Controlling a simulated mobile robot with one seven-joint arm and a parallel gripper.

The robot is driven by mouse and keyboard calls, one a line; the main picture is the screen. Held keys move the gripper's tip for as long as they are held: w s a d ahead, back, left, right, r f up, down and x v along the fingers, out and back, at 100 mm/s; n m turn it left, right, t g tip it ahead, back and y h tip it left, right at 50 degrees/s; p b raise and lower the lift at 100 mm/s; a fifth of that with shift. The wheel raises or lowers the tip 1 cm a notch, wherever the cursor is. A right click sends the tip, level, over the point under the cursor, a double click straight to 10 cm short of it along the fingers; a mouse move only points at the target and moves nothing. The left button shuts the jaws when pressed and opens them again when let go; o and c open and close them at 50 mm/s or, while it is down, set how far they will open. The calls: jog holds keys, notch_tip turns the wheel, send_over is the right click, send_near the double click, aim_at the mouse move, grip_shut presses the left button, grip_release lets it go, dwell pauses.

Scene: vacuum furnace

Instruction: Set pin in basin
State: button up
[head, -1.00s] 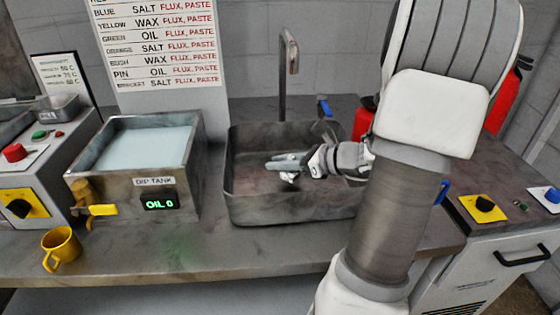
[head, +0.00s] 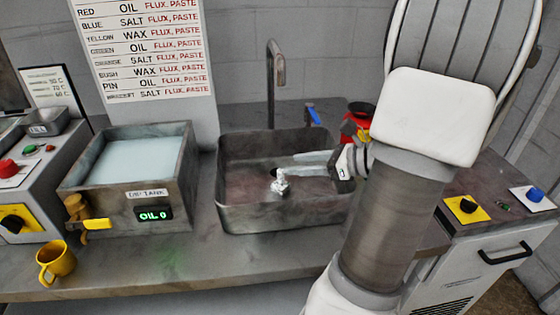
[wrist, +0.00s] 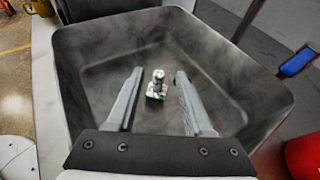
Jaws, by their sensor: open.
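The pin (head: 280,183) is a small shiny metal piece that shows inside the grey metal basin (head: 285,217). In the wrist view the pin (wrist: 156,85) stands out against the basin floor, between the lines of my two fingers and a little beyond or below them. My gripper (wrist: 157,75) is open and the fingers stand apart with nothing between them touching. In the head view my gripper (head: 305,164) reaches into the basin from the right, apart from the pin. The basin wall (wrist: 85,45) surrounds the pin in the wrist view.
A dip tank (head: 100,200) with pale liquid and an "OIL 0" display stands left of the basin. A yellow mug (head: 57,262) is at the counter's front left. A tap (head: 272,85) rises behind the basin. A red bottle-like object (head: 357,122) stands behind my arm.

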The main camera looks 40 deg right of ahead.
jog(key=shift+v, duration=1.75)
